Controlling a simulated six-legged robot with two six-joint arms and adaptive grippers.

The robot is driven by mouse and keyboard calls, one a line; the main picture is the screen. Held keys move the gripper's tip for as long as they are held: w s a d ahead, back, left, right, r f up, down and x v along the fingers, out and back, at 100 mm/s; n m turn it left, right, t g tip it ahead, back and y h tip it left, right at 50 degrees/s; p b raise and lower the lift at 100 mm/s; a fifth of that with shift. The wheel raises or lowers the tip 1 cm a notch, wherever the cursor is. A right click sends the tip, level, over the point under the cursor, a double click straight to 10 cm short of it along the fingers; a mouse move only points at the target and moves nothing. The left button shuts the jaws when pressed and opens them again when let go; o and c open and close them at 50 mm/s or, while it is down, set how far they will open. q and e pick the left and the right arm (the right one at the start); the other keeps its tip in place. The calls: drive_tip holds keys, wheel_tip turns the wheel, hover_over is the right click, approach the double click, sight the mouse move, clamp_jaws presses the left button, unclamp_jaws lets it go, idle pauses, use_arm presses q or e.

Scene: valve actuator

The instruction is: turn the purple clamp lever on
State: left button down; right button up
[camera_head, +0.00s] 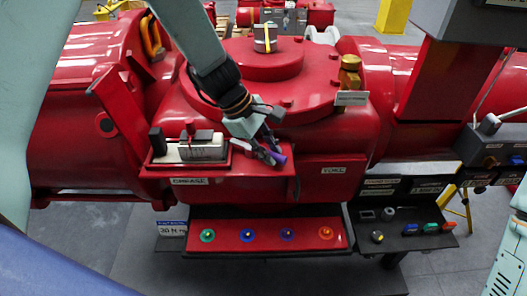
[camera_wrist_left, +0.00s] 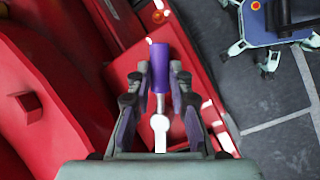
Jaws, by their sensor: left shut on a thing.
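The purple clamp lever (camera_head: 279,159) sticks out at the right end of the red shelf on the front of the red actuator. In the left wrist view its purple grip (camera_wrist_left: 158,58) points up the picture, with a pale metal shank (camera_wrist_left: 159,128) below it. My left gripper (camera_head: 270,152) reaches down from above and is shut on the lever. In the left wrist view its two fingers (camera_wrist_left: 159,82) lie on either side of the grip. The fingers hide part of the lever in the head view. My right gripper is not in view.
Below is a red panel (camera_head: 262,243) with several coloured round knobs. A dark tray (camera_head: 405,240) with coloured handles is at the right. A brass fitting (camera_head: 349,76) stands behind, right of the gripper.

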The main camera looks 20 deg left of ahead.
use_arm(q)
drive_tip(key=n, duration=0.1)
drive_tip(key=w+n+t, duration=0.1)
drive_tip(key=n, duration=0.1)
drive_tip(key=shift+w+d+f+n+y+b, duration=0.1)
drive_tip(key=shift+w+d+n+y+b, duration=0.1)
drive_tip(key=shift+w+n+y+b, duration=0.15)
drive_tip(key=shift+w+n+t+y, duration=0.25)
drive_tip(key=shift+n+t, duration=0.15)
drive_tip(key=shift+n, duration=0.15)
drive_tip(key=shift+w+a, duration=0.1)
drive_tip(key=c, duration=1.2)
unclamp_jaws()
drive_tip(key=shift+r, duration=0.2)
drive_tip(key=shift+a+r, duration=0.1)
drive_tip(key=shift+r, duration=0.15)
drive_tip(key=v, duration=1.1)
drive_tip(key=shift+r, duration=0.1)
